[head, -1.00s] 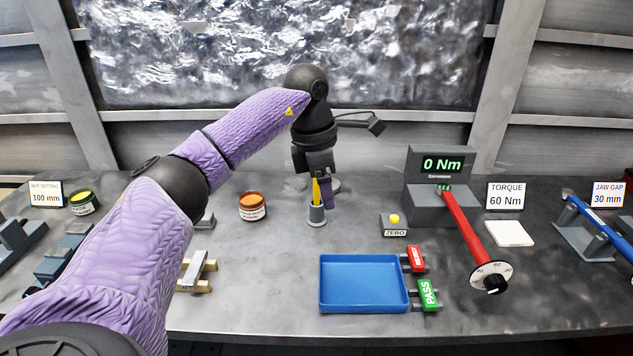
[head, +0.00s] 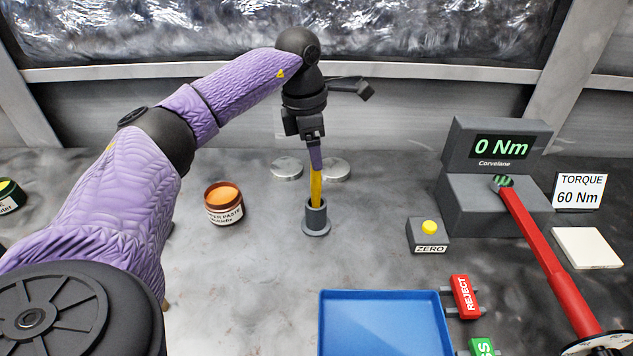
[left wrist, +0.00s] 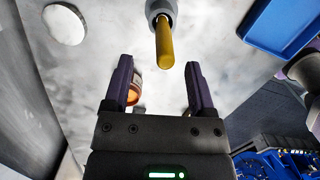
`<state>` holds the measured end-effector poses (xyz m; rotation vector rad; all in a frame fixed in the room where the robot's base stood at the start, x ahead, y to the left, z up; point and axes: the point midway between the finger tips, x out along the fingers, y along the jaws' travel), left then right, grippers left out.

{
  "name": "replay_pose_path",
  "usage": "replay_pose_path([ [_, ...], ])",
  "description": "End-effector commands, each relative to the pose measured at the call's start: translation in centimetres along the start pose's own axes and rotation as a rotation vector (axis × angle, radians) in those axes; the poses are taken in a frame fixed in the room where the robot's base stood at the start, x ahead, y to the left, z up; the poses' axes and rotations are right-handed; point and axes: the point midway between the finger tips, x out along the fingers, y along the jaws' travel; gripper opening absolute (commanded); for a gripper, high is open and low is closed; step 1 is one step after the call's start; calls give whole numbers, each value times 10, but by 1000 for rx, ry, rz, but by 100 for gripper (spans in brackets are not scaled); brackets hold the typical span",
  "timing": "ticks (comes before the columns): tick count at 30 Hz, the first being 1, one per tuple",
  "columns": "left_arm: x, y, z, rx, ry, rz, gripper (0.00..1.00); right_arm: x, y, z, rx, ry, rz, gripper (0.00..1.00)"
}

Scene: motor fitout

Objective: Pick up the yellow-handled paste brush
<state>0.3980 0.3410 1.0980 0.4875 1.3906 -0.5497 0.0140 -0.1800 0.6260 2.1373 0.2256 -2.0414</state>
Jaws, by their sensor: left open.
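The paste brush's yellow handle (head: 316,188) stands upright in a small grey holder (head: 316,218) in the head view; its lower end is hidden inside. My left gripper (head: 315,157) is open and empty, close behind the handle's upper end, which overlaps the purple fingers in the picture. In the left wrist view the two fingers (left wrist: 160,88) are spread apart. My right gripper is in neither view.
An open paste jar (head: 224,205) stands left of the holder. Two flat silvery discs (head: 287,168) lie behind. The ZERO button box (head: 428,238) and torque tester (head: 495,190) stand to the right. A blue tray (head: 380,330) lies in front, with bare bench between.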

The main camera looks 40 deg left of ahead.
Motion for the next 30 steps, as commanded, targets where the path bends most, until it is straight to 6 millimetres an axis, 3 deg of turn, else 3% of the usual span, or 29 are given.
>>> replay_pose_path([
  [9,56,-6,-2,0,2,-2,72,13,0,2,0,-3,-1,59],
  [17,59,-5,-1,0,0,1,70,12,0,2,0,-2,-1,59],
  [27,59,-5,-1,0,0,1,0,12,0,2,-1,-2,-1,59],
  [30,59,-5,-1,0,0,0,0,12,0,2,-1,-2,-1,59],
])
